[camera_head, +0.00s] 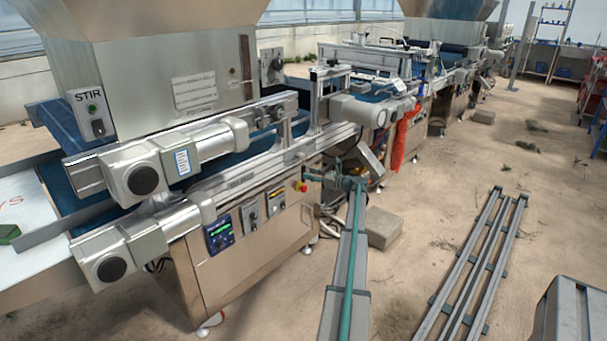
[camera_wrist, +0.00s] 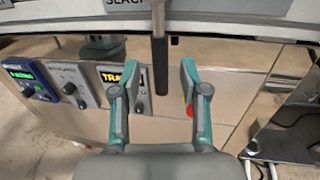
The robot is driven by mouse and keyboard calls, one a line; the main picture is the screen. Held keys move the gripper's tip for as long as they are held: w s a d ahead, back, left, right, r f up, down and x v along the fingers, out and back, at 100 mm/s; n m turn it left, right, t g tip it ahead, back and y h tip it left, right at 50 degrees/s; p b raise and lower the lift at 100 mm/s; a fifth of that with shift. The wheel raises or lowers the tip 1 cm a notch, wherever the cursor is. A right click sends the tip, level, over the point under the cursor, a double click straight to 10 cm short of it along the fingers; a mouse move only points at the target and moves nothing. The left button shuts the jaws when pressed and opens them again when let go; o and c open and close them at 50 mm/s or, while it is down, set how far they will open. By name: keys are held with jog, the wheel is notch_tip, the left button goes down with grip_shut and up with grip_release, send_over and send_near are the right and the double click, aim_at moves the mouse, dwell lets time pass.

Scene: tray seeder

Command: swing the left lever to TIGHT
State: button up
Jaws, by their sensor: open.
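A lever (camera_wrist: 160,68) with a dark grip hangs almost straight down in the wrist view. Its upper end runs out of the top of the picture, just right of a plate marked SLACK (camera_wrist: 125,3), which is cut off. My gripper (camera_wrist: 159,82) is open, with one teal finger on either side of the lever as pictured. Gaps show between the lever and both fingers. I cannot tell whether the grip lies at fingertip depth. No TIGHT marking is readable. In the head view I cannot make out the lever clearly.
Behind the lever is the machine's front panel with a blue display (camera_wrist: 33,80), a knob box (camera_wrist: 75,84), a lit display (camera_wrist: 117,76) and a red button (camera_wrist: 190,110). Two motor housings (camera_head: 145,172) jut out at left. A block (camera_head: 382,228) lies on the floor.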

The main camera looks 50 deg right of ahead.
aim_at(303, 172)
jog(key=shift+w+a, duration=0.15)
jog(key=shift+w, duration=0.9)
jog(key=shift+w+a, duration=0.1)
jog(key=shift+w, duration=0.95)
grip_shut()
